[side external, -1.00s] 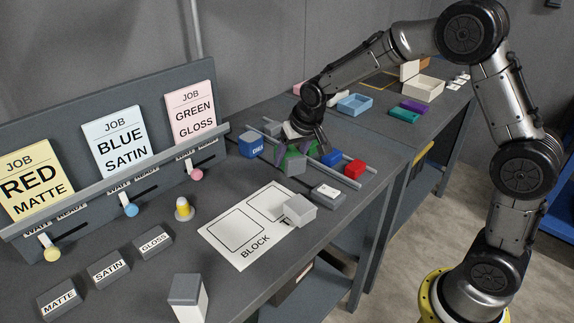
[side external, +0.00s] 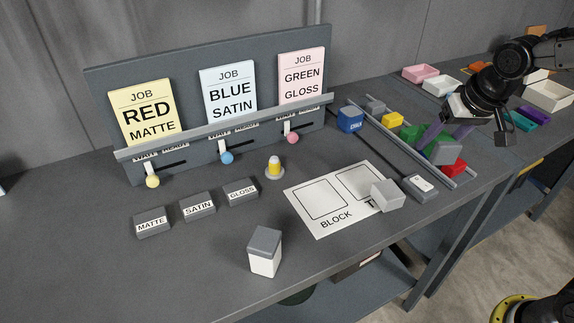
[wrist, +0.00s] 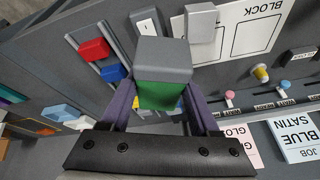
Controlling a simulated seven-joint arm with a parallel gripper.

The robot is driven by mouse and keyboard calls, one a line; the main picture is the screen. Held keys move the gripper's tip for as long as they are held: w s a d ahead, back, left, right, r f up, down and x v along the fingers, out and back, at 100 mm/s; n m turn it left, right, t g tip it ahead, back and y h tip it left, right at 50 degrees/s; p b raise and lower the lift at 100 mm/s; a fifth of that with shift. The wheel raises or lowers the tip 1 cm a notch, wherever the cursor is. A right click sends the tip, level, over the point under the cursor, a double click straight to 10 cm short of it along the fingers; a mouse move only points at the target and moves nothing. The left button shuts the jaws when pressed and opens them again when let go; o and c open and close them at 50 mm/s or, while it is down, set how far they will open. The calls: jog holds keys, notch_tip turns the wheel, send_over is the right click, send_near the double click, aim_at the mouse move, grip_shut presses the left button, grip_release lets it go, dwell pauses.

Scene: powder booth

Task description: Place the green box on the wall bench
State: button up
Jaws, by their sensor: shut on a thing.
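My gripper (side external: 446,134) has purple fingers and is shut on the green box (wrist: 160,95), which has a grey part. In the wrist view the box sits between both fingers, over the rail area.
A red block (side external: 455,168) and a yellow block (side external: 393,120) are near the held box. A blue block (side external: 350,121) sits left of the rails. A white sheet (side external: 325,205) lies in front.

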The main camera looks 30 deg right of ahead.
jog(key=shift+g, duration=0.3)
jog(key=shift+s+a+f+m+g, duration=0.1)
jog(key=shift+s+a+m+g, duration=0.15)
jog(key=shift+g, duration=0.25)
jog(key=s+a+m+g+y, duration=0.2)
jog(key=a+m+g+y, duration=0.15)
jog(key=a, duration=1.05)
jog(key=s+a+r+m+g+y, duration=0.15)
jog(key=a+y, duration=0.35)
jog(key=a, duration=0.8)
jog(key=s+a+m+g+y, duration=0.2)
jog(key=a+m+g+y, duration=0.15)
jog(key=a, duration=1.05)
jog(key=shift+t+y, duration=0.35)
jog(key=shift+y, duration=0.05)
jog(key=w+a+f, duration=0.2)
jog(key=a+f, duration=0.1)
jog(key=w+a+f, duration=0.3)
jog(key=a, duration=0.1)
jog(key=w+a+f, duration=0.3)
jog(key=a, duration=0.1)
jog(key=shift+w+f, duration=0.25)
jog(key=shift+f, duration=0.05)
jog(key=shift+w+f, duration=0.1)
jog(key=shift+f, duration=1.65)
